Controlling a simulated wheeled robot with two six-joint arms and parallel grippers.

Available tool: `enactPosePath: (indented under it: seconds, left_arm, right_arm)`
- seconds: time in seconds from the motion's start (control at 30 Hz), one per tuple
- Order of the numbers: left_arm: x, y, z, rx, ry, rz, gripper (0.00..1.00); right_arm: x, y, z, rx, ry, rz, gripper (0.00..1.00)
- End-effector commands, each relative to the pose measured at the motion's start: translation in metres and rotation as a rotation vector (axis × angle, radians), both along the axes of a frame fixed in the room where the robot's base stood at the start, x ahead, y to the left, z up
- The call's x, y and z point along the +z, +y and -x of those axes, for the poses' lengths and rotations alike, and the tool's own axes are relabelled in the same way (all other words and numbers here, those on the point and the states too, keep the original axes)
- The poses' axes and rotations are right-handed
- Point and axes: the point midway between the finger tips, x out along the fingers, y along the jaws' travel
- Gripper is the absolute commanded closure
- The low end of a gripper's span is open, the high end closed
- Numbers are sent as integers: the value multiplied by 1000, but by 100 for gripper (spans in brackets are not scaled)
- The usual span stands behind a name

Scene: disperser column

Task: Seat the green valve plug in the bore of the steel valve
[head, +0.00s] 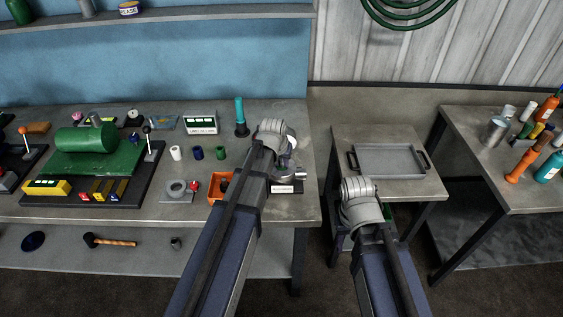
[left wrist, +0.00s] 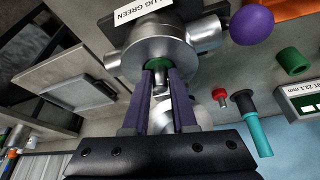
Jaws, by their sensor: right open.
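The steel valve (left wrist: 165,42) fills the top of the left wrist view, with a white label reading "LUG GREEN". In the head view the valve (head: 290,168) stands near the bench's right edge, partly hidden by my left arm. The green valve plug (left wrist: 157,65) shows as a green rim at the valve's bore, with a metal stem between my fingers. My left gripper (left wrist: 161,85) is shut on it; how deep the plug sits cannot be told. In the head view my left gripper's fingers are hidden. My right gripper (head: 357,186) is open and empty, in front of the side table.
A purple ball knob (left wrist: 252,25) juts out beside the valve. A green cylinder (left wrist: 293,62) and a teal-handled tool (left wrist: 257,132) stand nearby. An orange bin (head: 215,190) is left of my left arm. A grey tray (head: 388,160) lies on the side table.

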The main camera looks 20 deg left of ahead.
Motion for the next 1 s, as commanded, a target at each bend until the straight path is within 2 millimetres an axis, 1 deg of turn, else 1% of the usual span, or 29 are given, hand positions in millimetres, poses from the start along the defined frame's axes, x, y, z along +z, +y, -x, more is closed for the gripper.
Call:
enactPosePath:
  seconds: [0.17, 0.37, 0.57, 0.9, 1.0]
  left_arm:
    - [2, 0, 0, 0, 0, 1, 49]
    - [15, 0, 4, 0, -1, 1, 49]
    - [40, 0, 14, 0, -1, 0, 49]
    - [93, 0, 35, 0, 0, 0, 49]
    - [105, 0, 41, 0, 0, 0, 49]
  right_arm:
    - [2, 0, 0, 0, 0, 0, 50]
    - [15, 0, 0, 0, 0, 0, 50]
    - [40, 0, 0, 1, 0, 0, 50]
    - [93, 0, 0, -7, 0, -2, 50]
    - [105, 0, 0, -10, 0, -2, 50]
